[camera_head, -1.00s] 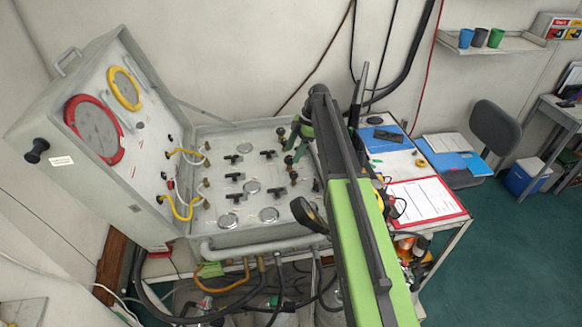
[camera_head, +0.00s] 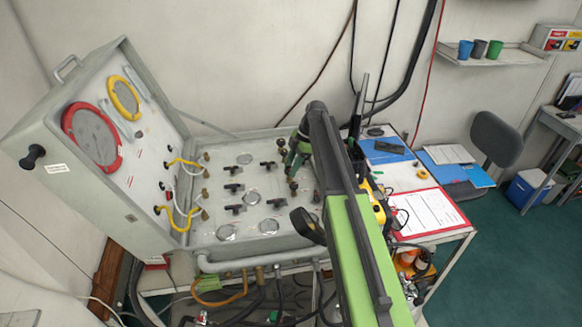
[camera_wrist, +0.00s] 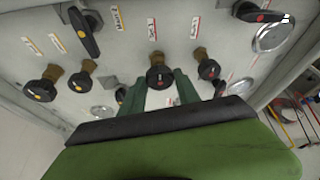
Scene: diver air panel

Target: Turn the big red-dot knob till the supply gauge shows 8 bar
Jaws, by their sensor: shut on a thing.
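My gripper (camera_wrist: 160,84) has its two green fingers on either side of a black knob with a red dot (camera_wrist: 158,74), on a brass stem, in the wrist view. It is shut on this knob. Another black knob with a red dot (camera_wrist: 208,69) stands just right of the fingers. In the head view my gripper (camera_head: 295,157) is down at the panel (camera_head: 208,228), and the held knob is largely hidden. A red-rimmed gauge (camera_head: 92,138) and a yellow-rimmed gauge (camera_head: 124,98) are in the raised lid. Their readings are too small to tell, as is which one is supply.
Two yellow-dot knobs (camera_wrist: 41,88) (camera_wrist: 80,77) stand left of the fingers. Black lever handles (camera_wrist: 84,32) (camera_wrist: 260,14) and chrome dials (camera_wrist: 271,35) surround the knobs. A red-edged sheet (camera_head: 425,212) lies right of the case. Hoses hang below it.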

